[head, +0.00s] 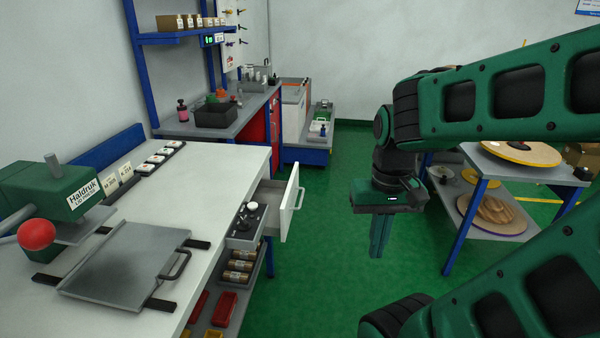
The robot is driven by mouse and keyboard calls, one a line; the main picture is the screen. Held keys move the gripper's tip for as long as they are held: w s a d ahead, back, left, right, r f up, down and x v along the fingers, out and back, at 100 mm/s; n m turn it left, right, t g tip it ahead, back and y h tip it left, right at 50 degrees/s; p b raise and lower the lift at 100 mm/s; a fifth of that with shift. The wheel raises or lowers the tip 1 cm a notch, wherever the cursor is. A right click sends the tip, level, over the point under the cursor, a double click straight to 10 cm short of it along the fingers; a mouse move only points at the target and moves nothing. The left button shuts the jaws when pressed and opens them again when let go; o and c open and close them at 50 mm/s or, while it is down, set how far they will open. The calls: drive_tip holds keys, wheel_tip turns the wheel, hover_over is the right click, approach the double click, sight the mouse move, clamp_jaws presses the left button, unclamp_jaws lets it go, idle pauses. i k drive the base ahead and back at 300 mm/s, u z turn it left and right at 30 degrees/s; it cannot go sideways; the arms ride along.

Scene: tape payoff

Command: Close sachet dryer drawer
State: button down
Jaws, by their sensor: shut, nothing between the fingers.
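A drawer with a white front (291,203) stands pulled out from the right side of the white workbench (215,180). Its bar handle (299,198) faces right, and the drawer's inside is mostly hidden from here. My gripper (376,255) hangs pointing down over the green floor, to the right of the drawer front and clearly apart from it. Its fingers are shut together with nothing between them. I see no label that names the drawer.
A green press (55,190) with a red knob stands on the bench. A blue-legged rack (462,222) stands at right. Green floor between is clear.

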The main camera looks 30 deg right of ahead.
sight(280, 196)
drive_tip(key=z, duration=0.35)
drive_tip(key=i, duration=0.85)
drive_tip(key=z, duration=0.45)
